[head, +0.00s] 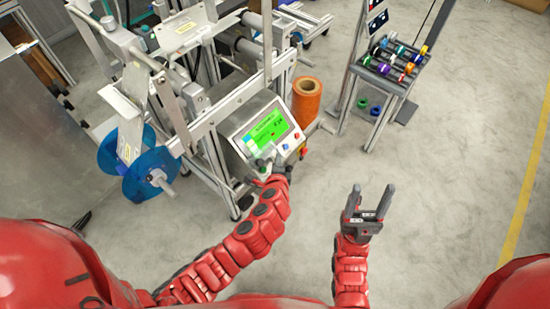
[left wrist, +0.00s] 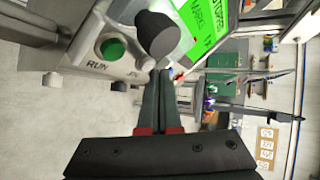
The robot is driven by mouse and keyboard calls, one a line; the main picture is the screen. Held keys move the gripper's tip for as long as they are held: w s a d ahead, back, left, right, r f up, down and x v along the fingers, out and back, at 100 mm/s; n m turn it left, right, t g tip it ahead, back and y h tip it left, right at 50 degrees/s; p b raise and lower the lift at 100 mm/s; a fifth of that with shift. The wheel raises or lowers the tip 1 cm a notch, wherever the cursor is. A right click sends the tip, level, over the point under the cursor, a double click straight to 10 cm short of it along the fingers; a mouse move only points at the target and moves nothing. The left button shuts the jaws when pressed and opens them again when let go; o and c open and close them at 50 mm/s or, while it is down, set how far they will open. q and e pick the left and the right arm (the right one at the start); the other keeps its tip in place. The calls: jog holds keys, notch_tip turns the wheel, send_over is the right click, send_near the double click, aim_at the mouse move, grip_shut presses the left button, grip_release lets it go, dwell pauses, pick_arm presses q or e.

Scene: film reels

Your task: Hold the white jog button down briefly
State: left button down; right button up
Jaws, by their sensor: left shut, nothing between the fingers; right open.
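The control panel (head: 240,137) has a lit green screen (head: 268,128). A small pale button (head: 285,146) shows on its front beside a red one and a blue one; I cannot tell surely that it is the white jog button. My left gripper (head: 264,162) is at the panel's lower front edge, shut and empty. In the left wrist view its shut fingertips (left wrist: 160,74) are close to the panel, below a dark knob (left wrist: 156,36) and right of the green RUN button (left wrist: 112,48). Contact cannot be told. My right gripper (head: 370,205) is open and empty over the floor.
A machine frame with a blue reel (head: 150,172) stands left of the panel. An orange roll (head: 306,100) stands behind it. A rack of coloured reels (head: 385,72) is at the upper right. The floor (head: 440,180) around my right gripper is clear.

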pick_arm(q)
jog(key=shift+w+a+f, duration=0.2)
jog(key=shift+a+f, duration=0.1)
jog(key=shift+f, duration=0.05)
dwell(1.6)
dwell(0.5)
jog(key=shift+s+d+r, duration=0.35)
jog(key=shift+d+r, duration=0.2)
jog(key=shift+r, duration=0.1)
jog(key=s+d+r, duration=0.1)
jog(key=s+d+r+p, duration=0.1)
jog(key=r, duration=0.1)
jog(key=shift+d+r, duration=0.25)
jog(key=shift+d, duration=0.15)
dwell(0.4)
